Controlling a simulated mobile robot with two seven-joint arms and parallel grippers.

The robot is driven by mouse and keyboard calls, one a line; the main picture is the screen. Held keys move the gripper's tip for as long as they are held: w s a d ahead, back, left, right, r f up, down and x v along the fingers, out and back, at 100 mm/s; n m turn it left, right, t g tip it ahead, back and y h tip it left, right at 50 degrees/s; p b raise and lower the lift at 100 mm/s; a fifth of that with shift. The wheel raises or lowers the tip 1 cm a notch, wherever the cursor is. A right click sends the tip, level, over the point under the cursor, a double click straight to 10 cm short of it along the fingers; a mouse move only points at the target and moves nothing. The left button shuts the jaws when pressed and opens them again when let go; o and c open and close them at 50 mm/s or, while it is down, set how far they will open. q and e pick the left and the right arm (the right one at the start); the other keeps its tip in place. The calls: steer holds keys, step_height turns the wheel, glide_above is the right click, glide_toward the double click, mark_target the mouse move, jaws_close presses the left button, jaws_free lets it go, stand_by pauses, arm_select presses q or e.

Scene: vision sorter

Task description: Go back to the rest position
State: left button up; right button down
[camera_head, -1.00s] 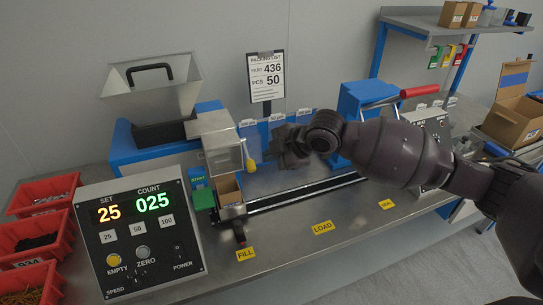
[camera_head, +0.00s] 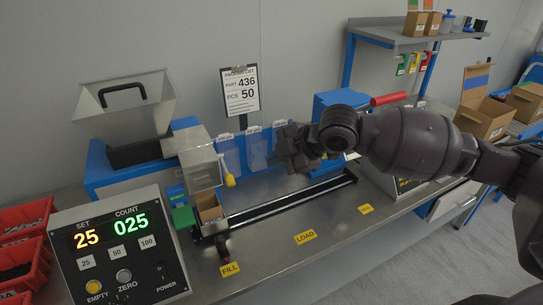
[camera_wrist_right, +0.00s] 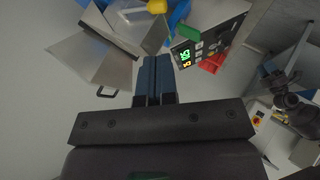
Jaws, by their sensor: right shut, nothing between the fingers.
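My right gripper (camera_head: 294,148) is in the air above the rail (camera_head: 290,203), in front of the back wall and right of the packing list (camera_head: 240,91). In the right wrist view its two dark fingers (camera_wrist_right: 154,78) are together with nothing between them. The right arm comes in from the right edge and hides part of the blue press.
A hopper machine (camera_head: 125,105) stands at the left, with a small carton (camera_head: 208,207) under its chute. Red bins (camera_head: 27,235) line the left edge. A shelf (camera_head: 400,35) and open cartons (camera_head: 487,117) are at right. The table front near the LOAD label (camera_head: 305,237) is clear.

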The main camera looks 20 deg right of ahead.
steer(key=w+r+m+t+y, duration=0.1)
steer(key=w+r+m+t, duration=0.2)
steer(key=w+t, duration=0.15)
steer(key=s+d+f+m+t+h, duration=0.15)
steer(key=s+f+m, duration=0.3)
steer(key=f, duration=0.45)
steer(key=s+f+m+t+h, duration=0.25)
steer(key=f+m, duration=0.25)
steer(key=f, duration=0.4)
steer(key=s+d+f+m+g+h, duration=0.1)
steer(key=s+f+m+g, duration=0.1)
steer(key=s+f, duration=0.6)
steer(key=s+d+f+m+g+h, duration=0.2)
steer(key=s+f, duration=0.5)
steer(key=s, duration=0.5)
steer(key=shift+s+f+m, duration=0.3)
steer(key=shift+f+m, duration=0.05)
steer(key=shift+m, duration=0.5)
